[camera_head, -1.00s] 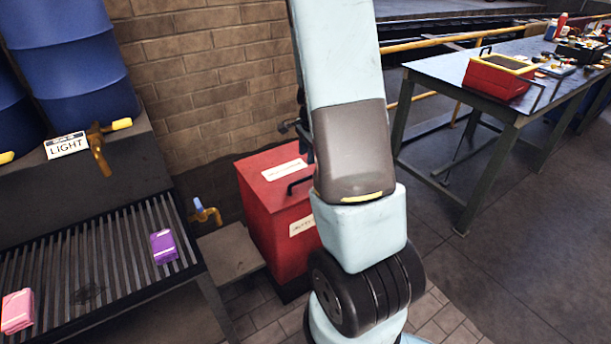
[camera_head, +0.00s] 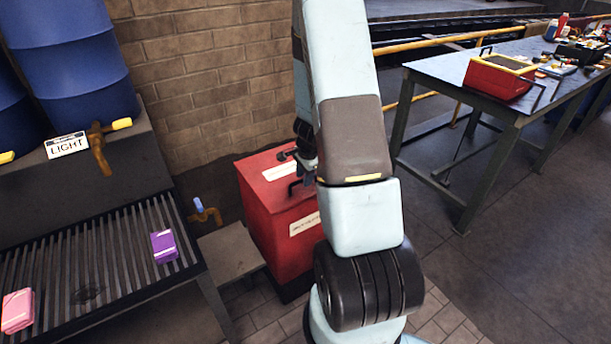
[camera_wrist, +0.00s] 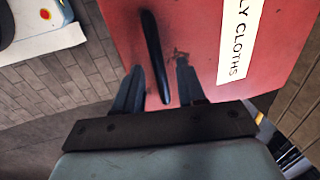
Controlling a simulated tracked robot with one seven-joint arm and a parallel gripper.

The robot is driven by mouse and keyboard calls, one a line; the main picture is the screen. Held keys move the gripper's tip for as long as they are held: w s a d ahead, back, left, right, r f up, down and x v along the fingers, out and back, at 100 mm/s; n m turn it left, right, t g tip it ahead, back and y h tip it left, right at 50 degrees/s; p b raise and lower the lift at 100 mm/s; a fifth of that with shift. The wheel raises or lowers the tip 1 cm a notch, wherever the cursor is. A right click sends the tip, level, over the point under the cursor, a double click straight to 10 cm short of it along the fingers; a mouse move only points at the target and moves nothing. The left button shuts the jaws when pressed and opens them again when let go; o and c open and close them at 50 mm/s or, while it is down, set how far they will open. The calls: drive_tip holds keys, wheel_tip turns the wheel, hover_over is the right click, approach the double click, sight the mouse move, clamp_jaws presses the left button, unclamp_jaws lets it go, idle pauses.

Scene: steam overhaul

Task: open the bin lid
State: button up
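The red bin (camera_head: 285,235) stands against the brick wall with its lid (camera_head: 268,175) shut. A black bar handle (camera_head: 294,187) is at the lid's front edge, partly hidden by my arm in the head view. In the wrist view the lid (camera_wrist: 190,30) fills the upper middle, with the black handle (camera_wrist: 156,58) running lengthwise and a white label reading "LY CLOTHS". My gripper (camera_wrist: 160,80) is open. Its two fingers lie either side of the handle's lower end in the picture, with gaps on both sides. I cannot tell whether the fingertips are level with the handle.
A slatted bench (camera_head: 120,250) with purple and pink packs stands left, with blue drums (camera_head: 75,55) behind. A low ledge (camera_head: 230,255) and a tap (camera_head: 205,212) are beside the bin. A workbench (camera_head: 440,85) stands right. The floor at right is clear.

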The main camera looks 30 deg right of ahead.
drive_tip(key=shift+c, duration=0.5)
clamp_jaws()
drive_tip(key=shift+d, duration=0.25)
drive_tip(key=shift+a, duration=0.15)
